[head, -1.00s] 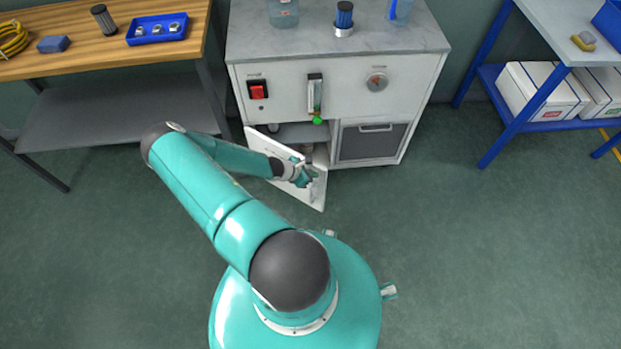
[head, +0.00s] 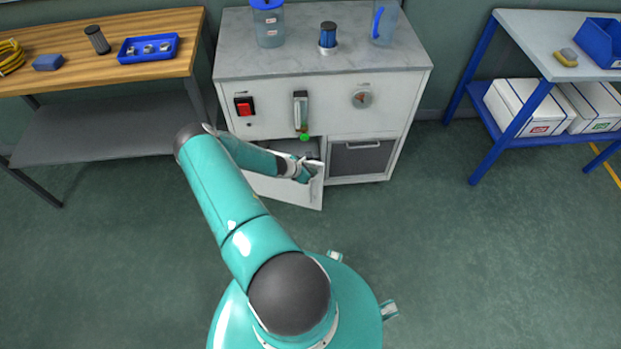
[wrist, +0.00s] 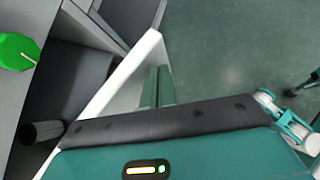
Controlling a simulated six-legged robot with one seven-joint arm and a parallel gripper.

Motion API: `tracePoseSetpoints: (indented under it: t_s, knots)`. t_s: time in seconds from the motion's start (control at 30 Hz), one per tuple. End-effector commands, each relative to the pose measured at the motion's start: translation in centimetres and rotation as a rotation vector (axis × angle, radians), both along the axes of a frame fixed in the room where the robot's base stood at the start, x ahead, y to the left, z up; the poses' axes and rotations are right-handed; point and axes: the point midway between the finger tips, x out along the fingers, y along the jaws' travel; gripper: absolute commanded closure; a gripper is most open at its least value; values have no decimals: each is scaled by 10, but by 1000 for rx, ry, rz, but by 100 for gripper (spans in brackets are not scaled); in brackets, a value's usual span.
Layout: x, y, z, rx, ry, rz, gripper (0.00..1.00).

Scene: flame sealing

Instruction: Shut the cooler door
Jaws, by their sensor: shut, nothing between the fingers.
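The cooler door (head: 300,195) is a white panel at the lower left of the grey-white cabinet (head: 330,120). It stands part open, with its free edge out to the right. My gripper (head: 308,173) is shut and empty, at the door's upper right part near the free edge. In the wrist view the door (wrist: 132,72) shows nearly edge-on, and my gripper's fingers (wrist: 157,86) are on its right side, close against it. I cannot tell whether they touch. The compartment behind the door is dark and partly hidden by my arm; a dark ribbed cylinder (wrist: 42,131) shows there.
A green knob (head: 305,137) hangs below the gauge above the opening. A grey drawer (head: 364,158) is right of the compartment. A wooden bench (head: 110,75) stands left and a blue-legged table (head: 540,40) right. The floor in front is clear.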

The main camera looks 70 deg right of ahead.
Motion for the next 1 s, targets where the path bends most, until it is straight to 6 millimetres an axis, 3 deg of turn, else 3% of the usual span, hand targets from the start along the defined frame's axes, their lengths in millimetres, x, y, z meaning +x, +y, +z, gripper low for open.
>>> tracePoseSetpoints:
  t_s: [0.5,0.7,1.0]
  knots:
    - [-4,-80,1,-3,-1,87,100]
    - [-3,-93,1,-2,0,129,100]
    - [-3,-95,1,-2,1,139,100]
